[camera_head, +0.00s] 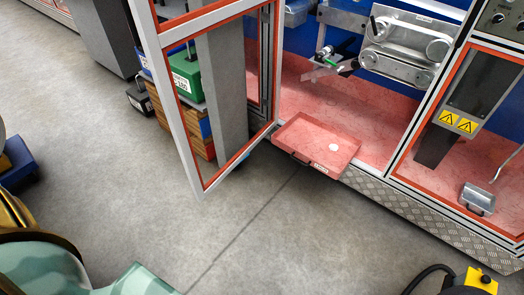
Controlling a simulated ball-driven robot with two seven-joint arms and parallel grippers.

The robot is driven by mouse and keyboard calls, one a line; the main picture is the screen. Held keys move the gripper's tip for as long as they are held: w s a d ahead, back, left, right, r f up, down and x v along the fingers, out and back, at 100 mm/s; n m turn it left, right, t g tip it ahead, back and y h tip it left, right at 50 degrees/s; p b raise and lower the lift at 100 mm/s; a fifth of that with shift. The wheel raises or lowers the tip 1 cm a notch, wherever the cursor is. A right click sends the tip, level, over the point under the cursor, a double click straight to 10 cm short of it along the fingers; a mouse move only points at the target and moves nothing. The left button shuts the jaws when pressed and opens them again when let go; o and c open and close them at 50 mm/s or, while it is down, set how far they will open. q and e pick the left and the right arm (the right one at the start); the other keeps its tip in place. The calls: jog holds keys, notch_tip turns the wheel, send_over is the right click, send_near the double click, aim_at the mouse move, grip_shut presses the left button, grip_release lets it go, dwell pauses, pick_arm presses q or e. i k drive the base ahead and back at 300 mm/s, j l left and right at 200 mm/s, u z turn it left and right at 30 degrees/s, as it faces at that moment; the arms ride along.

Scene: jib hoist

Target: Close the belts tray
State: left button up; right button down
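A shallow tray (310,139) with a pink-red floor sticks out of the machine enclosure at the centre right, over the grey floor. I take it for the belts tray. Its front edge carries a dark handle (301,158) and a small white label (321,167) too small to read. A small white round thing (333,147) lies in it. The tray's back end meets the enclosure's red-floored opening. Neither of my grippers can be made out in the view, and nothing touches the tray.
A framed glass door (192,98) stands open left of the tray, its free lower corner out over the floor. Behind it are a green box (186,75) and wooden crates. The floor before the tray is clear.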

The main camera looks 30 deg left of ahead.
aim_at(307, 139)
jog(key=u, duration=0.45)
jog(key=i+j+z, duration=0.25)
jog(key=i, duration=0.2)
jog(key=i+j+z, duration=0.1)
jog(key=i+z, duration=0.15)
jog(key=i, duration=0.2)
jog(key=i+j+z, duration=0.25)
jog(key=i+j, duration=0.1)
jog(key=i, duration=0.05)
